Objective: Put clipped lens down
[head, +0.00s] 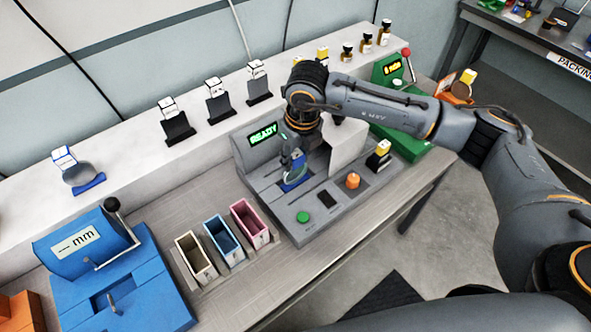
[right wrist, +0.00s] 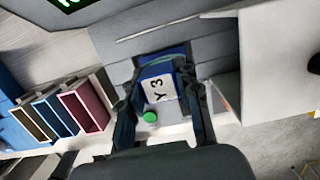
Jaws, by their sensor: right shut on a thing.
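My right gripper (head: 294,168) is over the grey READY machine (head: 270,190). In the right wrist view its two fingers (right wrist: 160,102) are shut on a blue clip with a white "Y 3" tag (right wrist: 160,90). In the head view, the clip's blue part (head: 293,186) shows low at the machine's top, under the fingers. The lens itself is hidden, and I cannot tell whether the clip touches the machine. My left gripper is not in view.
Three coloured bins (head: 222,236) and a blue gauge (head: 90,262) stand left. The back shelf (head: 135,150) holds another blue-clipped lens (head: 80,174) and several black stands.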

